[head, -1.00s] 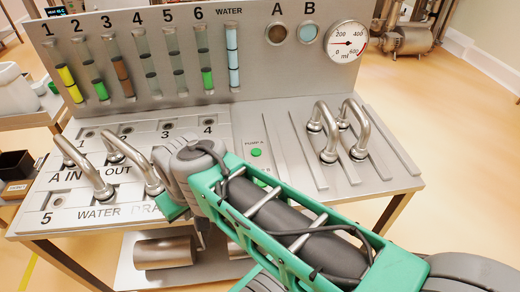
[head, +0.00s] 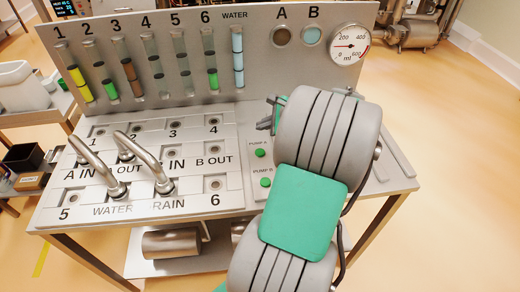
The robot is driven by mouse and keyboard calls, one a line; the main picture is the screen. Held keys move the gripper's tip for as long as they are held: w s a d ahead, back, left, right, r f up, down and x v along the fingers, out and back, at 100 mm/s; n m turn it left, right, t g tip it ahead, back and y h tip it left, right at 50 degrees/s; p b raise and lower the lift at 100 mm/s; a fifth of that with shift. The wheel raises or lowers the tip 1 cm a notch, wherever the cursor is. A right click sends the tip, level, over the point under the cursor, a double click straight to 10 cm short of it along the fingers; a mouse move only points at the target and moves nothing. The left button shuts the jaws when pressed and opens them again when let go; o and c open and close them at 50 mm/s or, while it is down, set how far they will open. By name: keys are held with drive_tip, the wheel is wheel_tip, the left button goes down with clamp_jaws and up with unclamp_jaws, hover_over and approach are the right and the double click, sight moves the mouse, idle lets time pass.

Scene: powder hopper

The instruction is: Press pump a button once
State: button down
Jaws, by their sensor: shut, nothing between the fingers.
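The pump A button (head: 260,153) is a small green button on the grey bench panel, just right of the numbered port plate, under a "PUMP A" label. A second green button, pump B (head: 265,182), sits just below it. My gripper (head: 268,120) is mostly hidden behind my large grey arm joint. Only a small dark grey and green part shows, above and slightly right of the pump A button in the picture. Its fingertips are not clear, and I cannot tell its height over the panel. Both buttons are uncovered.
Curved metal pipes (head: 150,160) stand on the port plate (head: 130,205) at left. The upright board with coloured tubes (head: 237,58) and a round gauge (head: 349,44) rises behind. My arm covers most of the bench's right side, hiding the pipes there.

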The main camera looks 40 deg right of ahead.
drive_tip(key=shift+f, duration=0.1)
drive_tip(key=b, duration=0.8)
hover_over(262, 153)
wheel_tip(262, 153, down, 6)
drive_tip(key=shift+f, duration=1.3)
drive_tip(key=shift+f, duration=0.1)
idle(0.5)
drive_tip(key=shift+f, duration=0.3)
drive_tip(key=shift+f, duration=0.45)
idle(0.6)
drive_tip(key=shift+r, duration=0.1)
drive_tip(key=shift+r+p, duration=0.7)
drive_tip(key=shift+p, duration=0.35)
